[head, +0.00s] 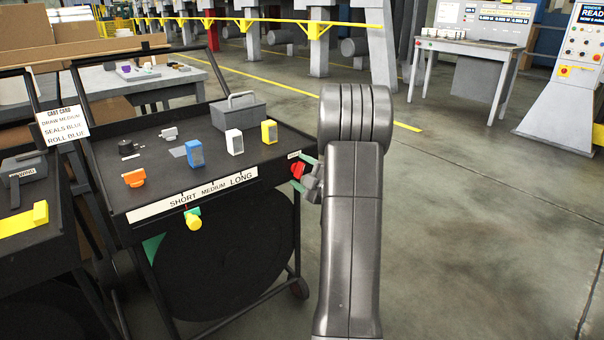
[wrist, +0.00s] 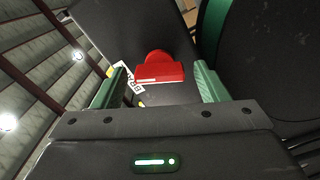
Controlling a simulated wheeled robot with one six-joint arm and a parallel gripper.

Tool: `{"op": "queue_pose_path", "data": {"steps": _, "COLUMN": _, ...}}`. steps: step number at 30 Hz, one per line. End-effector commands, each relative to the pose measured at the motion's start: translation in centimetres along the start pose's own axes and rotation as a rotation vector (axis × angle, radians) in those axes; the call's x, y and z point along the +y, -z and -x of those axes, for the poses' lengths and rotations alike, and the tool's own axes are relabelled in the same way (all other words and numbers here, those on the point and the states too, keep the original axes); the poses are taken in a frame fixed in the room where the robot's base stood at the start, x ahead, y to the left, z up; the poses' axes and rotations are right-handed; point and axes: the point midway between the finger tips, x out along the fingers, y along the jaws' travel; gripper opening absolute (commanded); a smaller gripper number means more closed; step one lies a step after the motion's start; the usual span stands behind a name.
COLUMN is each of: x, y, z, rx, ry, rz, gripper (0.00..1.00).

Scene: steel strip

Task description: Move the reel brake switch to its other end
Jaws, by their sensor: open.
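The reel brake switch appears to be the red switch (head: 298,170) on the right side of the black cart. It also shows in the wrist view as a red bar on a round red base (wrist: 160,72). My gripper (wrist: 158,86) is open, with one green finger on each side of the red bar and gaps between. In the head view my gripper (head: 305,172) is at the cart's right edge, partly hidden by my arm. I cannot tell whether a finger touches the switch.
The black cart (head: 110,180) carries blue, white and yellow blocks, an orange piece and a grey toolbox (head: 238,113). A yellow knob (head: 193,221) sticks out of its front above a large dark reel (head: 225,265). Open floor (head: 470,220) lies to the right.

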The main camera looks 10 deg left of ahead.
Motion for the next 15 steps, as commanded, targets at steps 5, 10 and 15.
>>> {"op": "queue_pose_path", "data": {"steps": 5, "x": 0.00, "y": 0.00, "z": 0.02, "rx": 0.000, "ry": 0.000, "rz": 0.000, "gripper": 0.56}}
{"op": "queue_pose_path", "data": {"steps": 10, "x": 0.00, "y": 0.00, "z": 0.03, "rx": 0.000, "ry": 0.000, "rz": 0.000, "gripper": 0.22}}
{"op": "queue_pose_path", "data": {"steps": 15, "x": -0.04, "y": -0.03, "z": 0.03, "rx": 0.000, "ry": 0.000, "rz": -0.024, "gripper": 0.23}}
